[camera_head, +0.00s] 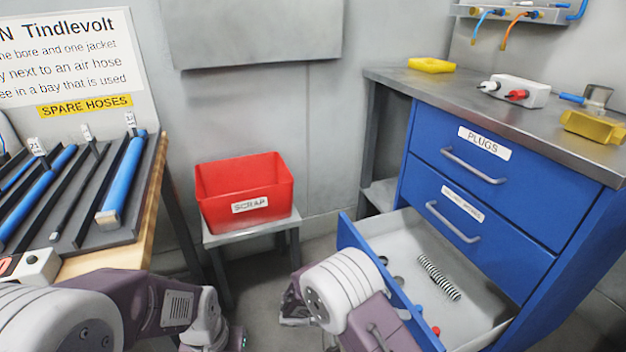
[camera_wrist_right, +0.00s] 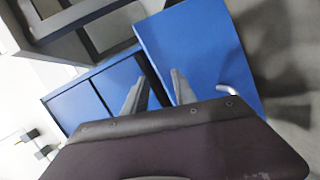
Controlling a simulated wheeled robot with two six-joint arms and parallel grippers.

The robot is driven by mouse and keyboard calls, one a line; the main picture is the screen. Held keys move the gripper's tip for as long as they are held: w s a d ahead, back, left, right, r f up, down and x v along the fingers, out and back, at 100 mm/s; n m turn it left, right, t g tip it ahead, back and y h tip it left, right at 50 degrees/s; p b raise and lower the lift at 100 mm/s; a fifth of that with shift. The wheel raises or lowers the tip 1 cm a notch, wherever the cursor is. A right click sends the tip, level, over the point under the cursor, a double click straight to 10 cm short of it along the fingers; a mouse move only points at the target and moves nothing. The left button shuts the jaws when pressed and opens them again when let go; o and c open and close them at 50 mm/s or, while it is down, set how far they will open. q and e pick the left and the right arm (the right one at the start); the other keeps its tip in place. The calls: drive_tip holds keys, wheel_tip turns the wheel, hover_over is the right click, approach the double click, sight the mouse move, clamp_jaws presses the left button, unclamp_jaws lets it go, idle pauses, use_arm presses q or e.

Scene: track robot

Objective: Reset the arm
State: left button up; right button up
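My right gripper (camera_head: 295,312) is low in front of the blue cabinet, left of its pulled-out bottom drawer (camera_head: 375,262). In the right wrist view its two grey fingers (camera_wrist_right: 157,88) stand apart with nothing between them, with blue cabinet faces beyond. My right arm's pale wrist and purple links come in from the bottom. My left arm reaches in from the lower left, below the bench. Its gripper end (camera_head: 238,338) is at the bottom edge, mostly cut off, so its fingers cannot be judged.
The open drawer holds a spring (camera_head: 438,277) and small parts. A red scrap bin (camera_head: 245,190) sits on a low stand. The hose bench (camera_head: 150,205) is at left. The cabinet top (camera_head: 480,90) carries a yellow block (camera_head: 432,65) and plugs. Floor shows between bin and drawer.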

drive_tip(key=s+d+r+m+g+y+p, duration=0.5)
drive_tip(key=s+r+y, duration=0.3)
drive_tip(key=s+y, duration=0.3)
drive_tip(key=a+f+n+t+y, duration=0.2)
drive_tip(key=a+n+t+y, duration=0.1)
drive_tip(key=a+n+t, duration=0.25)
wheel_tip(320, 180, up, 38)
drive_tip(key=p, duration=3.7)
drive_tip(key=shift+w+a+f, duration=0.25)
drive_tip(key=shift+w+a, duration=0.15)
drive_tip(key=shift+g, duration=0.25)
